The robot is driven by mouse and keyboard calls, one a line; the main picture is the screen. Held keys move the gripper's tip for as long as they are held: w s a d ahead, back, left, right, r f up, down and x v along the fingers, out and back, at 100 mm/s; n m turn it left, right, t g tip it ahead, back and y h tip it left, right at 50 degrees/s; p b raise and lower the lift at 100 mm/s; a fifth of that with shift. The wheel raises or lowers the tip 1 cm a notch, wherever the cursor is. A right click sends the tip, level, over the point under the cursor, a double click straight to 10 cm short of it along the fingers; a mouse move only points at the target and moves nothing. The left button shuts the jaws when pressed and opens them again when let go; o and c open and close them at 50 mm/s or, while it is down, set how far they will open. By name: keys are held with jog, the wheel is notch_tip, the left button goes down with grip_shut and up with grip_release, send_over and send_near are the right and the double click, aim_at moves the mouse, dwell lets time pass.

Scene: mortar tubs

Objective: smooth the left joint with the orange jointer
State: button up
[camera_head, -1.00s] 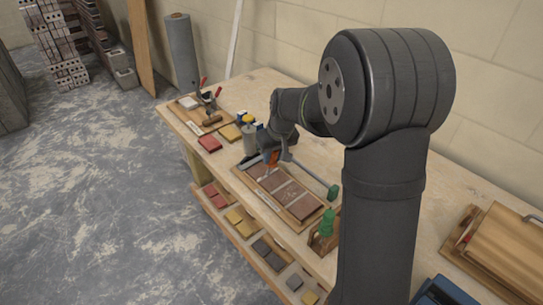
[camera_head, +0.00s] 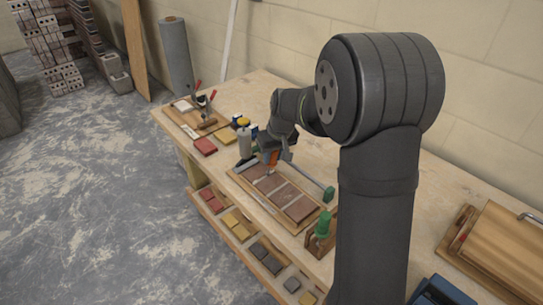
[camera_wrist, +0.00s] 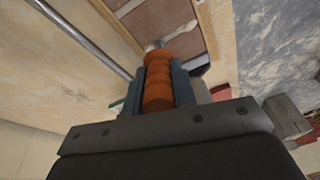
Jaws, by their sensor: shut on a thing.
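My gripper (camera_wrist: 158,84) is shut on the orange handle of the jointer (camera_wrist: 157,92). In the head view the orange handle (camera_head: 270,157) shows at the far left end of the brick panel, partly hidden by my gripper (camera_head: 269,154). The panel (camera_head: 292,229) is a wooden board with reddish-brown bricks and pale joints between them. The left joint (camera_head: 263,178) lies just in front of the jointer.
A thin rod with a green end (camera_head: 328,194) lies behind the panel. A green-handled tool (camera_head: 323,223) stands in a wooden holder at its right. Coloured blocks (camera_head: 238,225) sit on the lower shelf.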

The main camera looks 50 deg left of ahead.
jog(key=shift+w, duration=0.55)
jog(key=shift+w, duration=0.7)
jog(key=shift+s, duration=0.15)
jog(key=shift+s+f, duration=0.1)
jog(key=shift+s, duration=0.5)
jog(key=shift+s, duration=0.1)
jog(key=shift+s, duration=0.7)
jog(key=shift+s, duration=0.1)
jog(key=shift+s, duration=0.55)
